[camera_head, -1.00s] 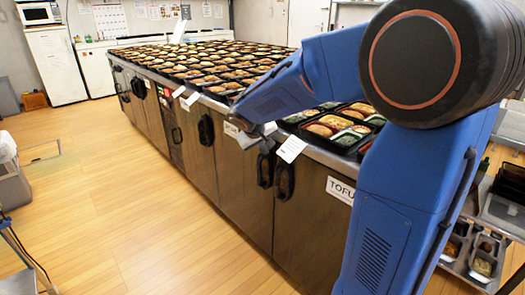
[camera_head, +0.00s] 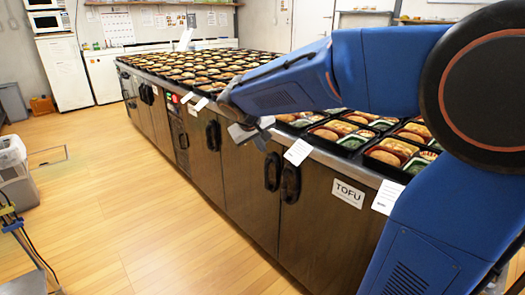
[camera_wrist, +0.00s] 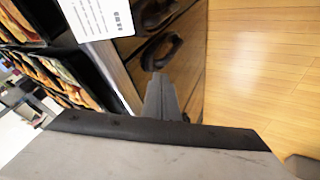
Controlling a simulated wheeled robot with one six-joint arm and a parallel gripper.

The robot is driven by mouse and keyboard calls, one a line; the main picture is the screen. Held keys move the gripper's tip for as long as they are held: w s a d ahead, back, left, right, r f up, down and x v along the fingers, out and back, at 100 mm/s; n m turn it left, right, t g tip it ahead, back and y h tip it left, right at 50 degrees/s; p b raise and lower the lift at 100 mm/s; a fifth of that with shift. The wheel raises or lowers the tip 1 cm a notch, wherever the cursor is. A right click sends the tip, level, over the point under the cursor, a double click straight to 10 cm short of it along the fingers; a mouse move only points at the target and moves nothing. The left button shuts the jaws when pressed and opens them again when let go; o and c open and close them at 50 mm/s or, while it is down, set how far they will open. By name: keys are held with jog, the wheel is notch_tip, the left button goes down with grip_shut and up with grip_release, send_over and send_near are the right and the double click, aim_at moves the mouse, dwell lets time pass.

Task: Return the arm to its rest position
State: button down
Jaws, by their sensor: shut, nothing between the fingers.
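My blue arm reaches from the right side of the head view across the front edge of the long counter. My gripper (camera_head: 250,132) hangs in front of the counter's edge, just above the dark cabinet handles, and looks clear of them. In the wrist view my gripper (camera_wrist: 158,82) shows its grey fingers close together. They hold nothing. Past the fingers the wrist view shows a dark cabinet handle (camera_wrist: 161,52).
The counter is covered with rows of filled bento trays (camera_head: 341,136). Paper labels, such as the white tag (camera_head: 298,152), hang from its edge. A TOFU sign (camera_head: 347,192) is on a cabinet door. The wooden floor (camera_head: 125,210) at the left is open.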

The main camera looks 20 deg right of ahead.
jog(key=s+a+f+y, duration=0.1)
jog(key=s+f+y, duration=0.1)
jog(key=s, duration=1.4)
jog(key=s+a+f+y, duration=0.1)
jog(key=s+f+y, duration=0.2)
jog(key=s, duration=1.3)
notch_tip(320, 180, down, 3)
jog(key=shift+s+a+r+g, duration=0.15)
jog(key=shift+a+r+g, duration=0.05)
jog(key=shift+a+g, duration=0.1)
